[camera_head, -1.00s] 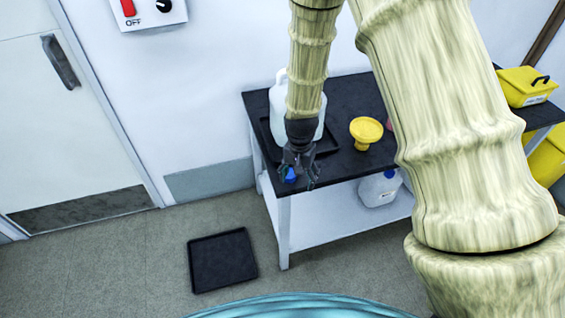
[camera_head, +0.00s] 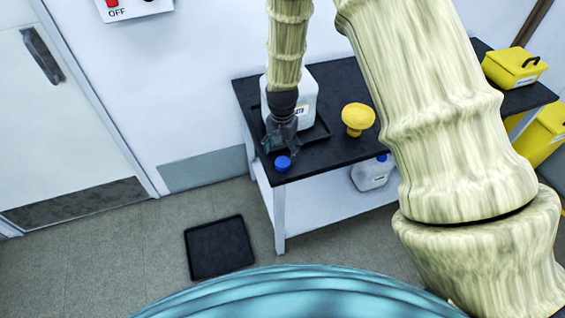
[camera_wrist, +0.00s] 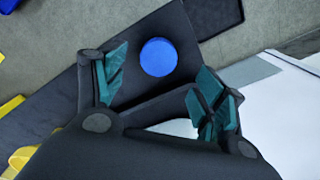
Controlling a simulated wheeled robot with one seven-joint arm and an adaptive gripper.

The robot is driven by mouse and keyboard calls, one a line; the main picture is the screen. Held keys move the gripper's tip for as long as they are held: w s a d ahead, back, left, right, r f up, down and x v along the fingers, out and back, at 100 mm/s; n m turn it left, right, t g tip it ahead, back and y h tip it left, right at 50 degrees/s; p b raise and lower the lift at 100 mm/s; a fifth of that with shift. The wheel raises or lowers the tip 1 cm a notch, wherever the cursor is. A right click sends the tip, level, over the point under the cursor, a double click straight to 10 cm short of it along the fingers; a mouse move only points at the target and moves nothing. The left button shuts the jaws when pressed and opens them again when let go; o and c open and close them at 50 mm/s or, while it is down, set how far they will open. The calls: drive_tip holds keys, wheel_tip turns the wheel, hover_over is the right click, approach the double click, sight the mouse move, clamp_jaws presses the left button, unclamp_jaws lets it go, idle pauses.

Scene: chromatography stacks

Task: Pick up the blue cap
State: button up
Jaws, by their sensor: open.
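The blue cap (camera_head: 283,163) lies on the dark table top (camera_head: 312,168) near its front left corner. In the wrist view the blue cap (camera_wrist: 158,57) shows as a round disc beyond the fingertips, roughly between their lines. My gripper (camera_head: 281,145) hangs above the table just behind the cap, pointing down. In the wrist view my gripper (camera_wrist: 160,85) is open, its teal finger pads spread apart with nothing between them. The cap appears apart from the fingers. I cannot tell the exact height of the fingertips over the table.
A white jug (camera_head: 303,95) stands in a black tray (camera_head: 319,134) right behind my gripper. A yellow funnel (camera_head: 357,117) stands to the right. Another jug (camera_head: 371,173) is on the lower shelf. A black tray (camera_head: 219,247) lies on the floor. Yellow containers (camera_head: 515,68) are farther right.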

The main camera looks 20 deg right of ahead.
sight(283, 162)
drive_tip(key=shift+s+f+p, duration=0.15)
drive_tip(key=shift+f+p, duration=0.4)
drive_tip(key=shift+f, duration=0.3)
drive_tip(key=shift+f+p, duration=0.5)
drive_tip(key=shift+f, duration=1.25)
drive_tip(key=c, duration=1)
